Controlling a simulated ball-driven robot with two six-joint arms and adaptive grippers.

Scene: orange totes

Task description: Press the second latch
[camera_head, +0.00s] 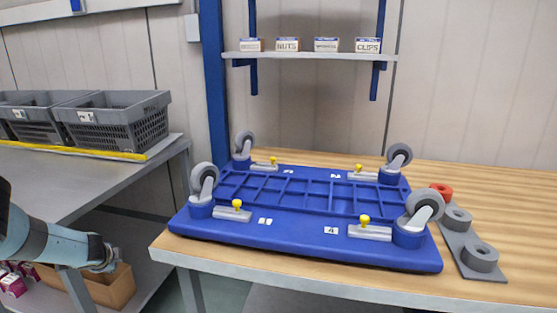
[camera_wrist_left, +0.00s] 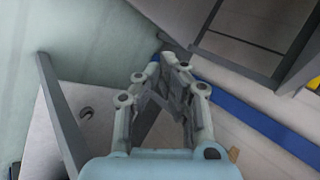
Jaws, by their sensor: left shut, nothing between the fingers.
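A blue dolly (camera_head: 300,240) lies upside down on the wooden bench, wheels up. It carries several latches with yellow knobs: front left (camera_head: 237,204), front right (camera_head: 364,220), back left (camera_head: 273,161) and back right (camera_head: 358,168). All knobs stand up. White number labels sit near them; the front right label (camera_head: 331,230) looks like a 4, the others are too small to read surely. My left gripper (camera_wrist_left: 174,62) is shut and empty in the left wrist view. In the head view its arm is at the lower left, well away from the dolly. My right gripper is not in view.
Grey caster wheels (camera_head: 421,203) rise at the dolly's corners. A grey plate (camera_head: 470,255) with rings and a red piece lies to the right. Grey crates (camera_head: 115,120) stand on the left bench. A shelf (camera_head: 310,55) with small boxes hangs behind. An open gap separates the benches.

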